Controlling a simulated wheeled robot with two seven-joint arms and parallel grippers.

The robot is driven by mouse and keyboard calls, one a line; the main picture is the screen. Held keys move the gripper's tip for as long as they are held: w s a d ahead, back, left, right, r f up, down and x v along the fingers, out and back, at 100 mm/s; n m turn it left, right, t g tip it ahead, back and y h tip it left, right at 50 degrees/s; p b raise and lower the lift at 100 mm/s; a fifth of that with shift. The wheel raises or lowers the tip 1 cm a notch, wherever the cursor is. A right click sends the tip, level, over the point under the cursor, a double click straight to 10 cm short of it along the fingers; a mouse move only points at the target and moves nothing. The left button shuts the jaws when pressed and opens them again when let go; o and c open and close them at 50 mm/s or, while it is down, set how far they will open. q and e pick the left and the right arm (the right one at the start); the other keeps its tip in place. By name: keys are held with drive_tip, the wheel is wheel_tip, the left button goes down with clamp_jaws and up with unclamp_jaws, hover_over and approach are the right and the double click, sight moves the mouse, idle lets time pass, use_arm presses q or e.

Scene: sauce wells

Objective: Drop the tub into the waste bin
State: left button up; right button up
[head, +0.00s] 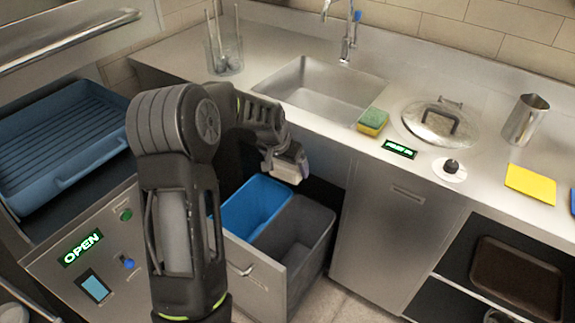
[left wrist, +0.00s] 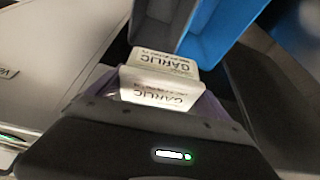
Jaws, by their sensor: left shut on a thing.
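A small whitish tub (head: 288,166) hangs from my left gripper (head: 277,152) in the head view. In the left wrist view the tub (left wrist: 165,63) shows a pale label reading GARLIC, and the fingers are closed at its sides. The pulled-out waste drawer holds a blue bin (head: 250,205) and a grey bin (head: 318,222), both open at the top. The tub appears above the back end of these bins; its exact height is hard to tell. The wrist view also shows the blue bin (left wrist: 215,35) and the grey bin (left wrist: 158,12) beyond the tub. My right gripper is not in view.
The steel counter carries a sink (head: 318,90), a sponge (head: 372,121), a lidded pot (head: 440,122), a metal jug (head: 525,119) and a yellow cloth (head: 531,184). A blue tray (head: 60,140) is at left, above a panel reading OPEN (head: 82,248). A brown tray (head: 517,275) sits on the lower right shelf.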

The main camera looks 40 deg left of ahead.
sight(283, 169)
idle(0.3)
use_arm(q)
drive_tip(key=shift+f+b, duration=1.9)
drive_tip(key=shift+f, duration=1.05)
drive_tip(key=o, duration=1.5)
drive_tip(key=shift+c, duration=0.2)
drive_tip(key=shift+r, duration=0.1)
drive_tip(key=v, duration=0.7)
drive_tip(key=shift+s+r, duration=0.2)
drive_tip(key=shift+r, duration=0.1)
